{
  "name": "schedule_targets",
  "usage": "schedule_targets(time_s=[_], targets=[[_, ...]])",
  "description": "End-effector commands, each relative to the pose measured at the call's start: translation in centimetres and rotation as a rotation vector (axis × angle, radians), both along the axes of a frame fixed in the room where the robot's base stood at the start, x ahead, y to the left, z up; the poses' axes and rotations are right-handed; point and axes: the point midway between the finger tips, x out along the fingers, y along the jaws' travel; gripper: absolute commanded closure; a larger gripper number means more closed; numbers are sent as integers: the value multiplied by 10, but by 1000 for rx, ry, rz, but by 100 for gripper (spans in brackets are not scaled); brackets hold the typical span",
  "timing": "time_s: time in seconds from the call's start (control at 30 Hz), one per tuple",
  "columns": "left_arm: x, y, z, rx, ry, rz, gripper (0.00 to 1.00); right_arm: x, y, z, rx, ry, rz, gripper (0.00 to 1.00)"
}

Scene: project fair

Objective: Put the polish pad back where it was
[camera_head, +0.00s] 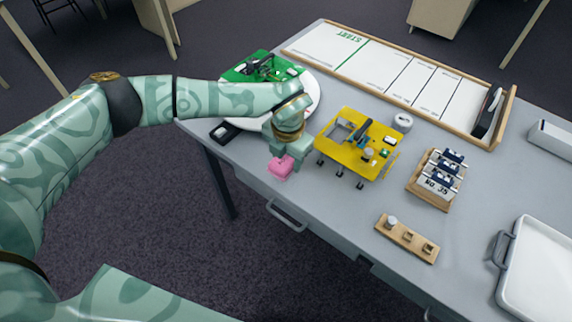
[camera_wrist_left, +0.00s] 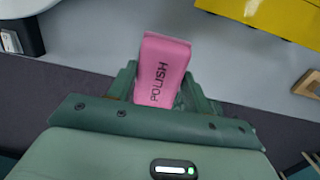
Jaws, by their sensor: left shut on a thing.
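The polish pad is a pink block (camera_head: 283,167) at the tip of my left gripper (camera_head: 288,156) in the head view, by the table's front edge. In the left wrist view the pad (camera_wrist_left: 163,68) shows the word POLISH and sits between the two green fingers of the left gripper (camera_wrist_left: 166,88), which are shut on it. I cannot tell whether the pad touches the tabletop. My right gripper is not in view.
A yellow board on legs (camera_head: 350,158) stands right of the gripper. A green board (camera_head: 245,66) lies on a white round plate (camera_head: 311,99) behind it. A wooden strip (camera_head: 420,246), a block rack (camera_head: 424,198) and a white tray (camera_head: 540,270) are farther right. Grey tabletop (camera_head: 340,208) is free in front.

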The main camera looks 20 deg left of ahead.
Motion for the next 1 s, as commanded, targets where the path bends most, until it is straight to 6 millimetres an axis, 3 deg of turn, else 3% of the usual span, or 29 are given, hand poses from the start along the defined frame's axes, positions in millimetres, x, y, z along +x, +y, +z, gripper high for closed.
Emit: schedule_targets(time_s=[0.3,0.67,0.7,0.77,1.0], targets=[[5,6,-41,-1,4,0,86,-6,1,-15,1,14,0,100],[5,6,-43,-1,0,0,86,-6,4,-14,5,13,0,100],[5,6,-43,-1,0,0,47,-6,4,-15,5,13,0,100],[6,6,-43,-1,-1,0,31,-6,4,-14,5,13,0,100],[6,6,-43,-1,0,0,28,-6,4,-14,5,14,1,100]])
